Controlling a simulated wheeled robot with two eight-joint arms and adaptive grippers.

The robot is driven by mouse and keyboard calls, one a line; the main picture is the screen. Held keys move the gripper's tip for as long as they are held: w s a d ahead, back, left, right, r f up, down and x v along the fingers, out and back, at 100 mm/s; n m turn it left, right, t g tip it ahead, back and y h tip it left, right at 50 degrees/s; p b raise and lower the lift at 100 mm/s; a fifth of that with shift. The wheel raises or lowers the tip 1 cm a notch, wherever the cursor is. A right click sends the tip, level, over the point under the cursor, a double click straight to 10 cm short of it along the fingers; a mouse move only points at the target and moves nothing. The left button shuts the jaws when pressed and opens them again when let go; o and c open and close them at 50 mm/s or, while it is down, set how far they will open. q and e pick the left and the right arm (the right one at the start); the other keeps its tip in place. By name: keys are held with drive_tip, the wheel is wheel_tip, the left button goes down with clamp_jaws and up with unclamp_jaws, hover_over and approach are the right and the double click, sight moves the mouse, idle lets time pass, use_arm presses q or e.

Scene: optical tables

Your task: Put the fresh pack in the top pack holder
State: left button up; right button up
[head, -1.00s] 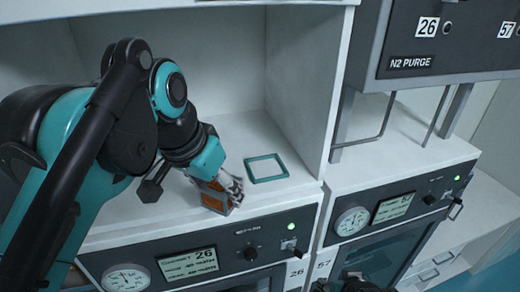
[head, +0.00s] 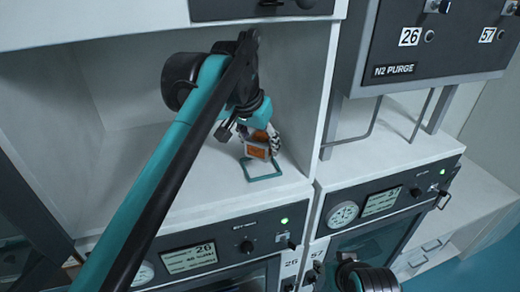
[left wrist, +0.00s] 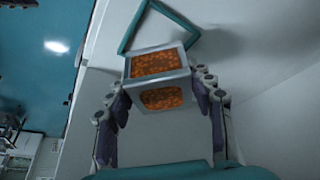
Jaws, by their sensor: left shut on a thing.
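The fresh pack (head: 257,151), an orange-beaded block in a pale grey frame, is held in my left gripper (head: 261,139). The left wrist view shows the pack (left wrist: 159,64) between the two fingers of the left gripper (left wrist: 160,94), which are shut on its sides. In the head view the pack is over or just behind a teal square outline (head: 264,177) on the white shelf. I cannot tell whether it touches the shelf. I cannot make out a top pack holder for certain.
The white bay has a side wall (head: 314,100) close to the right of my left gripper. Below the shelf are panels with a gauge (head: 343,214) and displays (head: 188,258). A grey N2 PURGE box (head: 425,45) hangs at upper right. Shelf space left of the pack is clear.

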sight(260, 156)
use_arm(q)
wheel_tip(260, 156, down, 3)
drive_tip(key=shift+w+a+f+p, duration=0.1)
drive_tip(key=shift+w+p, duration=0.05)
drive_tip(key=shift+p, duration=0.2)
drive_tip(key=shift+f, duration=0.1)
drive_tip(key=shift+f+b, duration=0.3)
drive_tip(key=o, duration=1.2)
drive_tip(key=shift+o, duration=0.2)
